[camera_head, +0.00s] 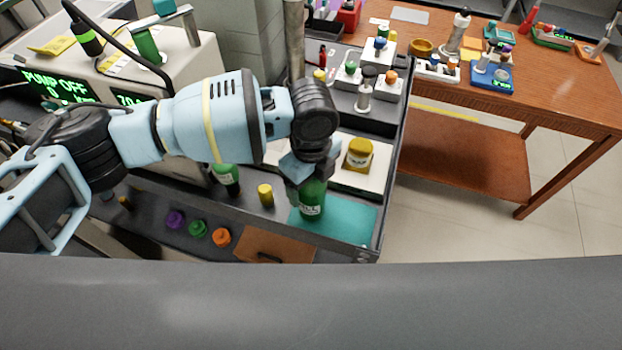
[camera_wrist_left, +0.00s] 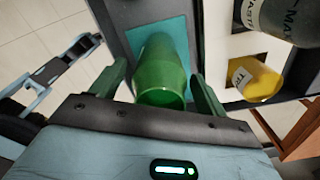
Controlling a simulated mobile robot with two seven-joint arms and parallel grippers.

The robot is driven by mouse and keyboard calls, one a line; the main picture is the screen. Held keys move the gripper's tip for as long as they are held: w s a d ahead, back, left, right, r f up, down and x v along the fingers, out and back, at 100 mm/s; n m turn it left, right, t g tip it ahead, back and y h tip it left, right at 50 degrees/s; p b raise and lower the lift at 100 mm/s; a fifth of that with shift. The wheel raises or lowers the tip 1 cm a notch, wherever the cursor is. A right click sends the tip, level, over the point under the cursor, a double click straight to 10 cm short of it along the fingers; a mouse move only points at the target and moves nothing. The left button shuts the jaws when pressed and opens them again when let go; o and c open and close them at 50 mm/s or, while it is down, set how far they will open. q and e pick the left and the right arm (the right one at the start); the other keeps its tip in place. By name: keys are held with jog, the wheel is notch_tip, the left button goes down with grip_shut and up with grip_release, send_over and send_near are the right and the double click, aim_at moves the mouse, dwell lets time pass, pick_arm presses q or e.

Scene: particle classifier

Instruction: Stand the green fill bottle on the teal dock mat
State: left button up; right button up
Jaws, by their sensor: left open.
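The green fill bottle (camera_head: 312,203) stands upright on the left part of the teal dock mat (camera_head: 350,222). My left gripper (camera_head: 306,182) is over the bottle and hides its top. In the left wrist view the green bottle (camera_wrist_left: 161,75) is between the two fingers of the open gripper (camera_wrist_left: 160,80), with a gap on each side. The teal mat (camera_wrist_left: 175,30) shows beyond it.

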pick_arm(q)
notch_tip(320, 180, up, 12)
jog(key=shift+r, duration=0.15)
dwell(0.5)
dwell(1.3)
